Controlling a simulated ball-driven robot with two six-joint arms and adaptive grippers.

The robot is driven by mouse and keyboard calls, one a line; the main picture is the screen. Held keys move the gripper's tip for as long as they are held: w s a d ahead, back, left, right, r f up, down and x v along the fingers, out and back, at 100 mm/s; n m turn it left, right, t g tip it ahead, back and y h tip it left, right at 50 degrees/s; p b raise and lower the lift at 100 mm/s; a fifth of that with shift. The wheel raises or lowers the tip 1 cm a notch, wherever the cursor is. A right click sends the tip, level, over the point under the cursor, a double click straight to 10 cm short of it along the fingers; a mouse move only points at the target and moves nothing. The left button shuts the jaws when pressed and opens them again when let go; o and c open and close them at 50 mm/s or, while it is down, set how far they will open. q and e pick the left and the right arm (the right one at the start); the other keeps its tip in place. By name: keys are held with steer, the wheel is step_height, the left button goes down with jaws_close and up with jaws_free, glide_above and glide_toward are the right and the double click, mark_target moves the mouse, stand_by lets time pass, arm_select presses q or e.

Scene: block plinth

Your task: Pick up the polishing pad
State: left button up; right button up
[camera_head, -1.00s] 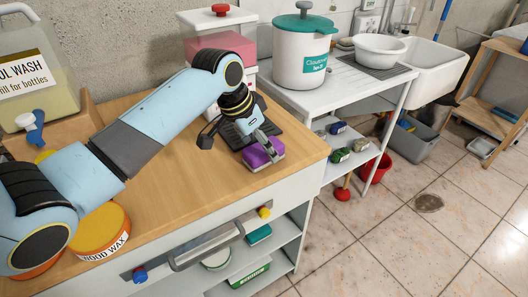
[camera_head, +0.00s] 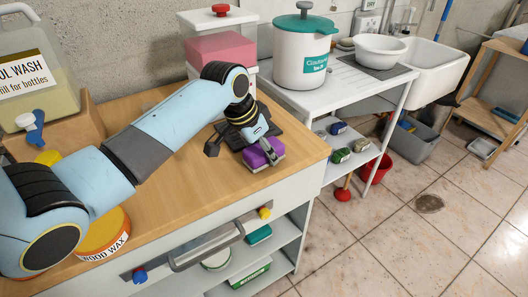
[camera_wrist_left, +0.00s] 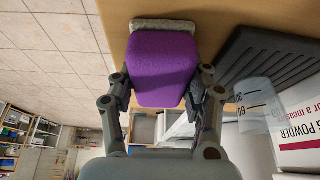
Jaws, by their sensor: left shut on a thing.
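The polishing pad is a purple block with a grey layer on one side (camera_head: 256,157), at the right front part of the wooden worktop (camera_head: 170,165). My left gripper (camera_head: 264,152) reaches down to it and is shut on it. In the left wrist view the purple pad (camera_wrist_left: 163,68) sits between the two fingers (camera_wrist_left: 160,90), with its grey layer at the far side. I cannot tell whether the pad touches the wood. My right gripper is not in view.
A black ribbed mat (camera_head: 285,128) lies just behind the pad. An orange wood wax tin (camera_head: 105,235) and a wash jug (camera_head: 35,75) stand at the left. A white pot (camera_head: 302,60) stands on the white side table. The worktop's front middle is clear.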

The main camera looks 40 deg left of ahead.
mark_target(273, 146)
arm_select(q)
steer(key=shift+r, duration=0.5)
steer(key=r, duration=0.2)
steer(key=d+r, duration=0.1)
steer(key=r, duration=0.1)
steer(key=shift+s+d, duration=0.1)
steer(key=shift+d, duration=0.05)
steer(key=s+d+r, duration=0.2)
steer(key=d+r, duration=0.4)
steer(key=d, duration=0.4)
steer(key=shift+s, duration=0.4)
steer(key=o, duration=0.3)
steer(key=shift+c, duration=1.4)
